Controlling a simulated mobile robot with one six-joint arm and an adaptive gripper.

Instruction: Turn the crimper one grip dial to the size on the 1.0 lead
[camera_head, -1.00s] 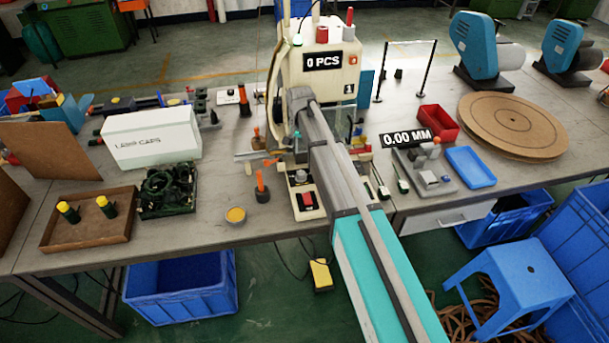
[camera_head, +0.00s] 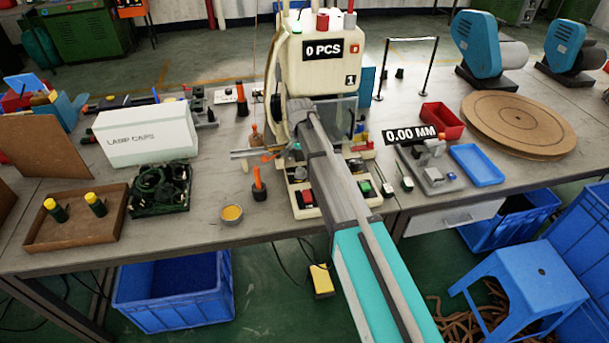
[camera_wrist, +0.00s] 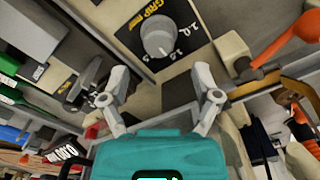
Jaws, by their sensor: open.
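The cream crimper (camera_head: 318,52), marked 1 and showing 0 PCS, stands mid-table in the head view. My arm crosses in front of it and hides part of its front and my gripper there. In the wrist view the grey round grip dial (camera_wrist: 158,38) sits on a black plate (camera_wrist: 135,18) lettered GRIP. White numbers stand to its right; they look like 1.0 and 1.5. I cannot pick out the 1.0 lead.
In the head view, a white LAMP CAPS box (camera_head: 150,137) and a brown tray (camera_head: 75,230) stand left. A gauge (camera_head: 432,170) reading 0.00 MM and a blue tray (camera_head: 476,164) stand right.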

